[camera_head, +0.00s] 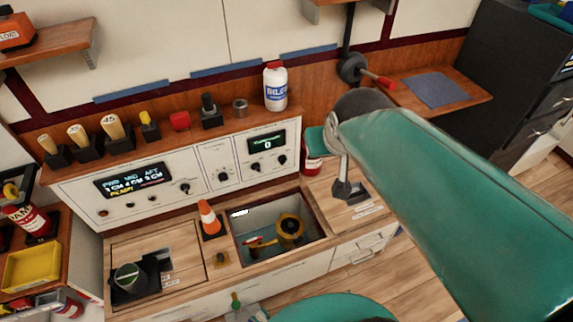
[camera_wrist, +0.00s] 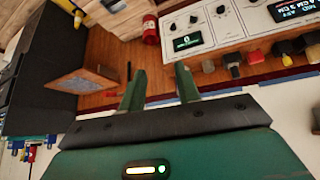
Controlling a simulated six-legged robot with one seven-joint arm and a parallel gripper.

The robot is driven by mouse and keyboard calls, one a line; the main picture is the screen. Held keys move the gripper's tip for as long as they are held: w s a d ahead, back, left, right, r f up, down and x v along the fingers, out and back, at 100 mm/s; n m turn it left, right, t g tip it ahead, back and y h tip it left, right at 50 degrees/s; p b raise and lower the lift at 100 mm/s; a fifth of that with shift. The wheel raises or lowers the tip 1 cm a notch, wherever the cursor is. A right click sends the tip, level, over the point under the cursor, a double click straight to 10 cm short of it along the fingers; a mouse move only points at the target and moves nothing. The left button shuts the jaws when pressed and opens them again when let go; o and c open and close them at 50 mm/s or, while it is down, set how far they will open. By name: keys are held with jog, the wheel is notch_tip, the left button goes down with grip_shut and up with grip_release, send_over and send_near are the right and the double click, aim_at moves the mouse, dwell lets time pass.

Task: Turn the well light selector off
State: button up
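The white control panel (camera_head: 205,158) stands at the back of the counter with several small dark knobs, including a left knob (camera_head: 185,187), a middle knob (camera_head: 224,177) and a right knob (camera_head: 282,158). Their labels are too small to read, so I cannot tell which is the well light selector. The panel appears upside down in the wrist view, with a knob (camera_wrist: 193,19) near the green-lit display (camera_wrist: 186,43). My gripper (camera_wrist: 158,85) is open and empty, its two teal fingers apart and clear of the panel. In the head view my arm hides most of it.
Below the panel is an open well (camera_head: 262,248) with a yellow-black fitting (camera_head: 290,228) inside. The ledge above holds a white bottle (camera_head: 275,87) and several handled tools. A red-handled lever (camera_head: 378,80) juts out at the back.

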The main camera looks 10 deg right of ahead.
aim_at(285, 161)
jog(key=w+d+f+t+y, duration=0.1)
jog(key=w+d+f+t, duration=0.1)
jog(key=w+f, duration=0.9)
jog(key=w+d+f+t, duration=0.15)
jog(key=w+f, duration=0.55)
jog(key=w, duration=0.9)
notch_tip(285, 161, down, 16)
jog(key=w+m+t+y, duration=0.2)
jog(key=w+t+y, duration=0.1)
jog(key=t, duration=0.1)
jog(key=s+a+f+m+t, duration=0.2)
jog(key=s+f+m+t, duration=0.35)
jog(key=f, duration=0.75)
jog(key=w, duration=0.4)
jog(key=w+a+n+g, duration=0.1)
jog(key=w, duration=0.3)
jog(key=w+a+n+g, duration=0.1)
jog(key=w, duration=0.3)
jog(key=shift+w+a+f, duration=0.1)
jog(key=shift+w, duration=0.1)
grip_shut()
